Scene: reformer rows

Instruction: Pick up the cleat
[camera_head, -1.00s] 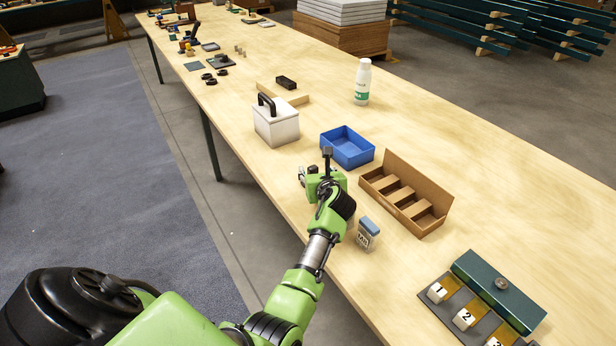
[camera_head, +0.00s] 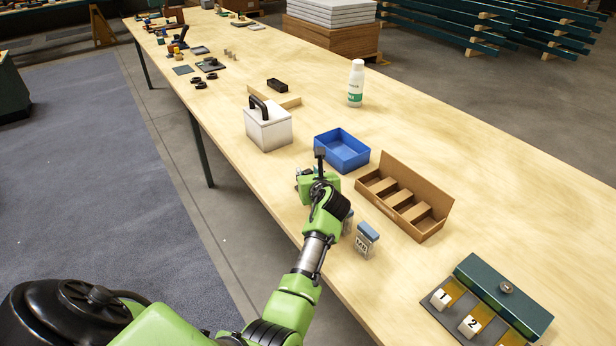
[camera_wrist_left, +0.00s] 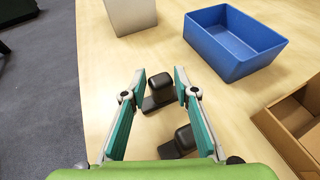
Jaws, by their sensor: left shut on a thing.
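The cleat (camera_wrist_left: 158,84) shows in the left wrist view as a dark piece with two rounded, raised ends. It sits between the teal-lined fingers of my left gripper (camera_wrist_left: 158,74), which is shut on it. In the head view my left gripper (camera_head: 306,180) is low at the near edge of the table, just in front of the blue bin. My right gripper is not in view.
The blue bin (camera_head: 358,161) stands just beyond the gripper. A cardboard divided box (camera_head: 428,230) is to its right, and a white box with a black handle (camera_head: 267,133) to its left. Small blue-lidded containers (camera_head: 366,240) stand beside my forearm. A white bottle (camera_head: 355,85) stands farther back.

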